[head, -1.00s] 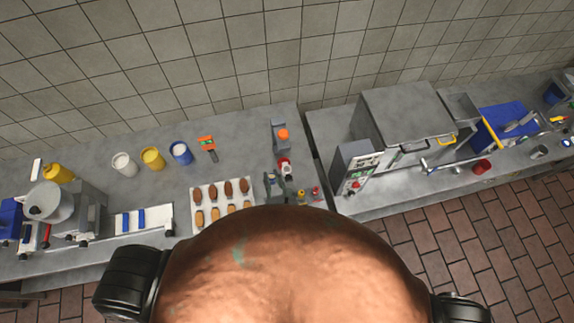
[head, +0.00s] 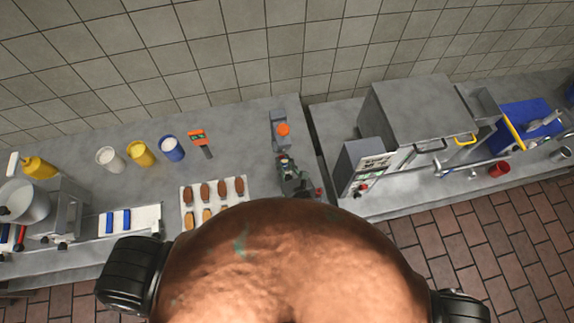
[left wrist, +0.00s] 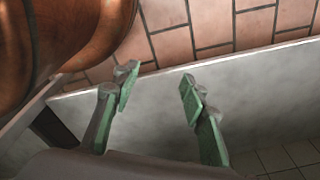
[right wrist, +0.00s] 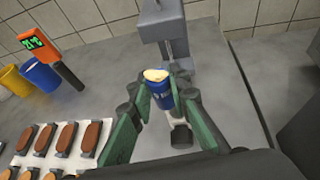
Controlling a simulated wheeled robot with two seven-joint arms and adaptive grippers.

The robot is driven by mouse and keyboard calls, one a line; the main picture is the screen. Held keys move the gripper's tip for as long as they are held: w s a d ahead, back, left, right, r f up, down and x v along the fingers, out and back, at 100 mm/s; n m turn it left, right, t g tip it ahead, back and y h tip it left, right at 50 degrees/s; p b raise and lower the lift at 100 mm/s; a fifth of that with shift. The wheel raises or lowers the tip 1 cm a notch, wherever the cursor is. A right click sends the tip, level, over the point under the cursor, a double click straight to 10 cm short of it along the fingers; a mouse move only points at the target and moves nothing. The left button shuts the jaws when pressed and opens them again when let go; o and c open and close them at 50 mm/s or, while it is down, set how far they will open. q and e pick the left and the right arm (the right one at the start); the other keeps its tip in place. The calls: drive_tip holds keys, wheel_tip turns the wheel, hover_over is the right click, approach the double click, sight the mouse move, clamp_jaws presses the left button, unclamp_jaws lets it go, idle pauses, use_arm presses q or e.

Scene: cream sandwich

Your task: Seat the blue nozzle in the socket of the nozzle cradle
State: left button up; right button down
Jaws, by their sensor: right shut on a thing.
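The blue nozzle (right wrist: 163,96), a small blue cup-like piece with a cream-coloured top, stands roughly upright between the green-padded fingers of my right gripper (right wrist: 160,112). The right gripper is shut on it. In the head view the right gripper (head: 289,174) is over the worktop, in front of a grey upright stand with an orange top (head: 280,130). That stand also shows behind the nozzle in the right wrist view (right wrist: 165,30). I cannot make out the cradle's socket. My left gripper (left wrist: 157,88) is open and empty; it does not show in the head view.
A tray of brown bars (head: 184,196) lies left of the right gripper. An orange-headed thermometer (head: 198,138) and white, yellow and blue tubs (head: 172,150) stand farther left. A gap in the counter and a grey machine (head: 405,125) are to the right.

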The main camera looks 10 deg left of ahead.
sight(286, 166)
drive_tip(key=shift+w+d+f, duration=0.15)
drive_tip(key=shift+w+f, duration=0.3)
drive_tip(key=shift+f+b, duration=0.25)
drive_tip(key=shift+b, duration=0.35)
drive_tip(key=f+b, duration=0.3)
drive_tip(key=shift+w+d, duration=0.15)
drive_tip(key=shift+w, duration=0.2)
drive_tip(key=shift+s+f+b, duration=0.2)
drive_tip(key=shift+f+b, duration=0.05)
drive_tip(key=shift+b, duration=0.35)
use_arm(q)
drive_tip(key=f, duration=0.6)
drive_tip(key=shift+s, duration=0.25)
drive_tip(key=shift+r, duration=0.1)
use_arm(e)
drive_tip(key=shift+w, duration=0.1)
use_arm(q)
drive_tip(key=shift+s, duration=0.1)
use_arm(e)
drive_tip(key=shift+f, duration=0.1)
